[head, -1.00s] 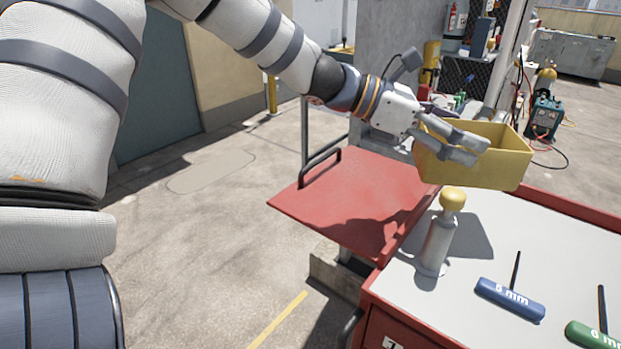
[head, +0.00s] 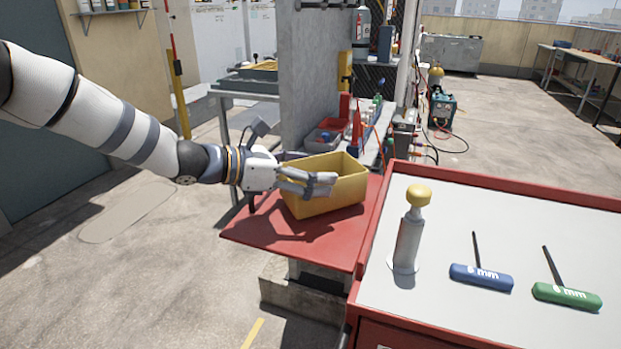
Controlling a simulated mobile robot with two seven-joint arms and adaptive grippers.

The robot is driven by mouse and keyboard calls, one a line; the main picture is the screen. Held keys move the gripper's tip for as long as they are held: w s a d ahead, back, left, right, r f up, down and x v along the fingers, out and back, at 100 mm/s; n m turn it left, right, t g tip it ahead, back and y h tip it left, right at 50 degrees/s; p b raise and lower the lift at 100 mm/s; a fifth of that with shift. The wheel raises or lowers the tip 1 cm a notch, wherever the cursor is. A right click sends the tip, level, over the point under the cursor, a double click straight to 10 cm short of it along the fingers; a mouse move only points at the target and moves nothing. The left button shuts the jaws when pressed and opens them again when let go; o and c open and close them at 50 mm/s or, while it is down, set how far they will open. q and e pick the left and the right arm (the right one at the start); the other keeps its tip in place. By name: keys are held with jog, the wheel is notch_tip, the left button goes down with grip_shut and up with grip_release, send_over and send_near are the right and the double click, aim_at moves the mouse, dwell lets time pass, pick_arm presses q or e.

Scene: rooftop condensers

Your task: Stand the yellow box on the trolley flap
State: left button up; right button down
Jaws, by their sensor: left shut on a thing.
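The yellow box (head: 335,199) is an open-topped bin, upright, over the red trolley flap (head: 262,238). My left gripper (head: 318,184) reaches in from the left and is shut on the box's near side wall. The box's underside is close to the flap, with a dark shadow beside it; I cannot tell whether it touches. The flap sticks out level from the left side of the red trolley (head: 600,205). My right gripper is not in view.
Behind the flap are a grey upright panel (head: 318,70) and a bench with a red bin (head: 333,137). Open floor lies left.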

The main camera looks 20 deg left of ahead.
pick_arm(q)
jog(key=shift+f, duration=0.55)
jog(key=shift+f, duration=0.15)
jog(key=o, duration=1.1)
